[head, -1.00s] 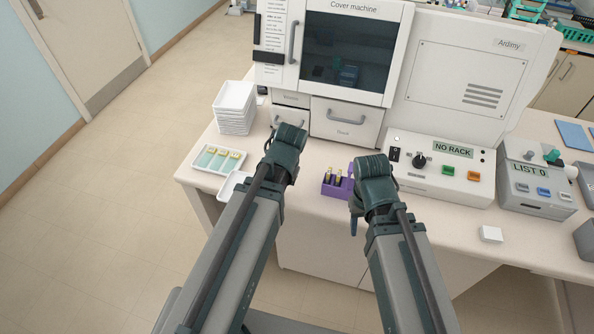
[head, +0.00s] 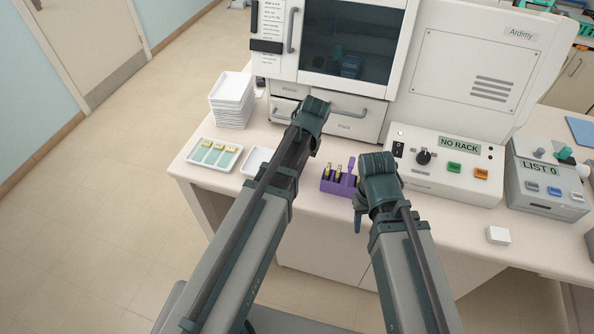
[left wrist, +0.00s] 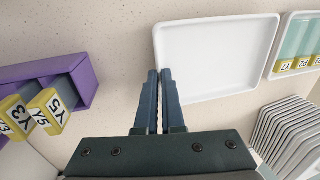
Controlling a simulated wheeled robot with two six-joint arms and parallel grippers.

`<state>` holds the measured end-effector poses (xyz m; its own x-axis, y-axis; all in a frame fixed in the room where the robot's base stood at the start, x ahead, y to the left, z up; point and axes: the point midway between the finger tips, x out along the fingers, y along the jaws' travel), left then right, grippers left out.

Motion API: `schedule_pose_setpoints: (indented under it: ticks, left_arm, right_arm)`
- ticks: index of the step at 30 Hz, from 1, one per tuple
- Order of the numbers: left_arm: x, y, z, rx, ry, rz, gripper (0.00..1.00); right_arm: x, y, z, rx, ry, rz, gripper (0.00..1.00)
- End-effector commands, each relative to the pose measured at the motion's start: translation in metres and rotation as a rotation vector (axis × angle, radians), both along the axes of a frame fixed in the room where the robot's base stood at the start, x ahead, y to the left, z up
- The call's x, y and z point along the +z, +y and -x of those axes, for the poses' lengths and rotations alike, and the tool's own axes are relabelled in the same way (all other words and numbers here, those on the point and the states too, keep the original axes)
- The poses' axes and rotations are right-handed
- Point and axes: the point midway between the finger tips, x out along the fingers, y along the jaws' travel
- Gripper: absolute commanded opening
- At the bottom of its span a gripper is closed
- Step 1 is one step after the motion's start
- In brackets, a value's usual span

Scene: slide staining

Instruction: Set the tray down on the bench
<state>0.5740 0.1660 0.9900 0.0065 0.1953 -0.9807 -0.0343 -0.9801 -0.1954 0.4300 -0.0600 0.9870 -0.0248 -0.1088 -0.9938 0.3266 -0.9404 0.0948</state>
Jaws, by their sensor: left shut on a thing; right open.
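The white empty tray (head: 256,161) is on or just above the bench (head: 300,218), near its front edge; I cannot tell whether it touches. My left arm partly covers it in the head view. In the left wrist view the tray (left wrist: 215,55) looks flat and empty. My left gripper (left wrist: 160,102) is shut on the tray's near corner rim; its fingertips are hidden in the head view. My right gripper (head: 359,218) is open at the bench's front edge, beside the purple rack, with its fingers mostly hidden by the wrist.
A tray with several slides (head: 213,153) lies to the left, in front of a stack of white trays (head: 232,100). The purple rack (head: 338,181) holds yellow-capped slides between my arms. The cover machine (head: 350,45) stands behind. A small white block (head: 498,235) lies at right.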

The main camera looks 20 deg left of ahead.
Motion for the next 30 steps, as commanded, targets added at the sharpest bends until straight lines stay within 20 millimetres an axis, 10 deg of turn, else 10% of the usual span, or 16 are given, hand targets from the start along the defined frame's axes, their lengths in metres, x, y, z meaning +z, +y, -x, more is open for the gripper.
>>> schedule_pose_setpoints:
  ticks: [15, 20, 30]
  left_arm:
    - [-0.0174, -0.0016, 0.0005, 0.000, 0.000, 0.000, 0.00]
    - [-0.0153, -0.0015, 0.0006, 0.000, 0.000, 0.000, 0.34]
    - [-0.0144, -0.0016, 0.0005, 0.000, 0.000, 0.000, 0.35]
  right_arm:
    - [-0.0173, 0.0000, 0.0000, -0.001, 0.000, 0.000, 0.50]
    - [-0.0153, 0.0000, 0.0000, -0.001, 0.000, 0.000, 0.50]
    - [-0.0144, 0.0001, 0.0000, -0.001, 0.000, 0.000, 0.50]
